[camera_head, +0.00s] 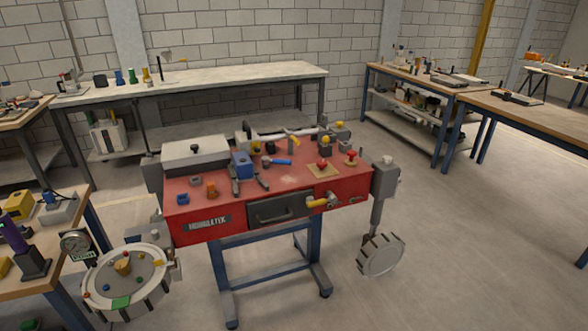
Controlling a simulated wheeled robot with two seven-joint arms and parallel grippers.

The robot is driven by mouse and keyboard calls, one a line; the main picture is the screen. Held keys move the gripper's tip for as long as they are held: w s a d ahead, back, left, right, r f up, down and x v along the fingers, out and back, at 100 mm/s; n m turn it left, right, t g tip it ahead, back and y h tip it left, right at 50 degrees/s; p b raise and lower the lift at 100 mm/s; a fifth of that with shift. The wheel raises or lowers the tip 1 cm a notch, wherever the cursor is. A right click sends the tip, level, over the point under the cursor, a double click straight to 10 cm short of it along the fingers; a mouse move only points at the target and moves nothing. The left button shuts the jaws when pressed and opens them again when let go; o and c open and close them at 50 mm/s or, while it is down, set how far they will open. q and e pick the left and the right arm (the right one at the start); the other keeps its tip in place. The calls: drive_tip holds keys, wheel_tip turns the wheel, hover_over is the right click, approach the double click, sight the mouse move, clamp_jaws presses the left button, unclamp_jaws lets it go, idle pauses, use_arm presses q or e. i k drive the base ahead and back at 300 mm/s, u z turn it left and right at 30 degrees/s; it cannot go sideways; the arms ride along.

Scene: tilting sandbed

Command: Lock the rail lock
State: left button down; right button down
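A red machine bed (210,218) on a blue stand stands in the middle of the camera_head view. Its top carries small fittings, among them a blue block (241,165), dark rail-like bars (236,187) and red knobs (351,157). A yellow-ended lever (318,203) sticks out of its front, beside a dark drawer-like panel with a handle (282,208). I cannot tell which fitting is the rail lock, or whether it is locked. Neither of my grippers is in view.
A round grey tray with coloured knobs (126,285) and a dial gauge (75,244) are at the left. A grey wheel (380,256) hangs low at the right. Workbenches (190,75) line the back wall. The floor in front and at right is clear.

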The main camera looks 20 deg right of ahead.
sight(266, 160)
drive_tip(key=k, duration=0.55)
drive_tip(key=z, duration=0.85)
drive_tip(key=i, duration=1.45)
drive_tip(key=u, duration=0.75)
drive_tip(key=i, duration=0.5)
drive_tip(key=u, duration=0.6)
